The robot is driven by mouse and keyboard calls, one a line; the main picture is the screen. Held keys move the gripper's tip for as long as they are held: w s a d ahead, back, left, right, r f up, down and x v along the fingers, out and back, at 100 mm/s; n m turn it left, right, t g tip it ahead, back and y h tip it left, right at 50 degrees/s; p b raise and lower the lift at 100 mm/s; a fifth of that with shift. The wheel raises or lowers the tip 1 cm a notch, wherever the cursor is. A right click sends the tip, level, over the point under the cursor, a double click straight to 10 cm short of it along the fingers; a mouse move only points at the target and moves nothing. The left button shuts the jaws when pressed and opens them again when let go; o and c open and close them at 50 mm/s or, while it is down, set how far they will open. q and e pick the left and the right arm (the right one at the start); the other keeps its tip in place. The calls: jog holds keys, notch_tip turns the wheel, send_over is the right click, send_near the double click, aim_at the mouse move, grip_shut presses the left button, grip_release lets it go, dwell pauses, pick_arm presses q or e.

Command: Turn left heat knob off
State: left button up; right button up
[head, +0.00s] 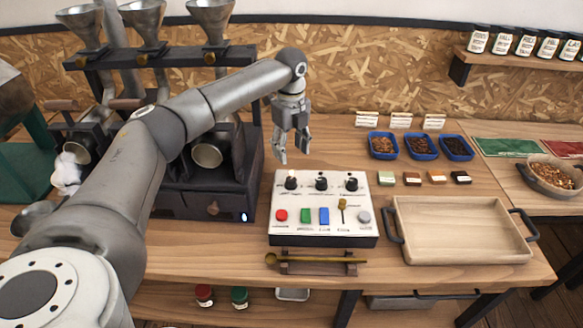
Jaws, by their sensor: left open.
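The white control box (326,211) stands on the wooden bench in the middle of the head view. Three black knobs sit in a row along its back: the left knob (291,183), the middle knob (321,183) and the right knob (351,184). Which way each knob points is too small to tell. My left gripper (290,156) hangs above and behind the left knob, fingers down, open and empty. It appears apart from the knob. My right gripper is not in view.
Red, green and blue buttons and a brass lever (343,206) sit at the box's front. A wooden tray (462,257) stands to the right, and blue bean dishes (421,158) behind it. The dark roaster (183,207) is close on the left. A brass spoon (310,260) lies in front.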

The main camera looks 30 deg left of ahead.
aim_at(291, 179)
pick_arm(q)
jog(key=f, duration=0.4)
jog(key=s+f+p, duration=0.1)
jog(key=f, duration=0.1)
jog(key=shift+d+f, duration=0.2)
jog(key=shift+d, duration=0.1)
notch_tip(291, 179, down, 4)
jog(key=shift+w+r, duration=0.1)
jog(key=shift+r, duration=0.1)
jog(key=shift+f, duration=0.1)
jog(key=shift+c, duration=0.7)
jog(key=c, duration=0.9)
jog(key=shift+p, duration=0.3)
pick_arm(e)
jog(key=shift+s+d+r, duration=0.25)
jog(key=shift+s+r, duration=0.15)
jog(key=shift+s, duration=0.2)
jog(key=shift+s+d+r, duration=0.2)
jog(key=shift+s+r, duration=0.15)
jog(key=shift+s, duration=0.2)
